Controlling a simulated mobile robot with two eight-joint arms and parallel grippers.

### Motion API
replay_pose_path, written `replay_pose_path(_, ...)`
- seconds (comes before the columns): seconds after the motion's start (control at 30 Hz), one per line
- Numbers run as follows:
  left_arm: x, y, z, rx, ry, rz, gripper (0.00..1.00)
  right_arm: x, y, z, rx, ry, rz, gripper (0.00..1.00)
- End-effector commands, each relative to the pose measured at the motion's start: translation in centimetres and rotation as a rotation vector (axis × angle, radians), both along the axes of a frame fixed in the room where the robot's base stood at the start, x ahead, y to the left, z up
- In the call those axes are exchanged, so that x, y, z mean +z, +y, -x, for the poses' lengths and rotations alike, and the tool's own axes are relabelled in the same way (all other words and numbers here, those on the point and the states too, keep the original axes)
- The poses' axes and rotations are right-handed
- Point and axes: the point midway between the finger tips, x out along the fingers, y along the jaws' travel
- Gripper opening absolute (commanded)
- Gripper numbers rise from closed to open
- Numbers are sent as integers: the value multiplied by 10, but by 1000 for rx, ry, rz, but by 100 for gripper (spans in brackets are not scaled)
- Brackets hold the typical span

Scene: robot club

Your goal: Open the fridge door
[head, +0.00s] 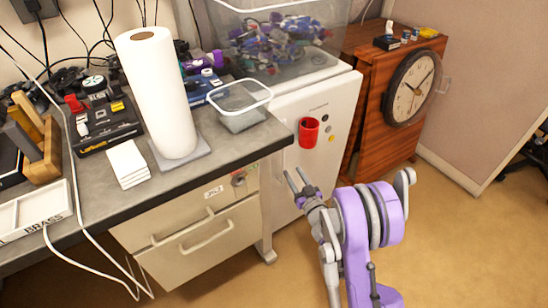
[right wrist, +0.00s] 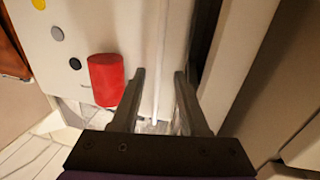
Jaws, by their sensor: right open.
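The small white fridge (head: 318,105) stands right of the desk, its door (right wrist: 115,28) facing me and looking shut. A red cup-shaped holder (head: 308,132) and several round magnets are on the door; the red holder also shows in the right wrist view (right wrist: 107,80). My right gripper (head: 297,176) is open at the left part of the door, below and left of the red holder. In the right wrist view its fingers (right wrist: 160,76) stand either side of a pale upright strip near the door's edge. I cannot tell whether they touch it. My left gripper is out of view.
The desk (head: 222,148) with drawers (head: 205,237) stands close left of the fridge. It bears a paper towel roll (head: 160,95) and a clear container (head: 240,105). A clear bin (head: 280,40) sits on the fridge. A wooden cabinet (head: 365,110) stands right. Floor in front is clear.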

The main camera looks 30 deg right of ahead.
Motion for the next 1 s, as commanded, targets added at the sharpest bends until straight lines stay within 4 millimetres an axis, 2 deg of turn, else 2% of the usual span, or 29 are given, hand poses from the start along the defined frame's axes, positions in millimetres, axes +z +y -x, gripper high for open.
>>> replay_pose_path(0.3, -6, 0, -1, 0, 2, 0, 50, 0, -7, -61, 0, 1, -1, 45)
replay_pose_path(0.5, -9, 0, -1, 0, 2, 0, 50, 0, -10, -86, 0, 1, 0, 45)
replay_pose_path(0.63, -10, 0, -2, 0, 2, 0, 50, 0, -11, -93, -1, 1, -1, 45)
replay_pose_path(0.9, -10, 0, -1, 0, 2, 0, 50, 1, -11, -94, -1, 1, 0, 45)
replay_pose_path(1.0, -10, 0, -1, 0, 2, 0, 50, 1, -11, -94, -1, 1, 0, 29)
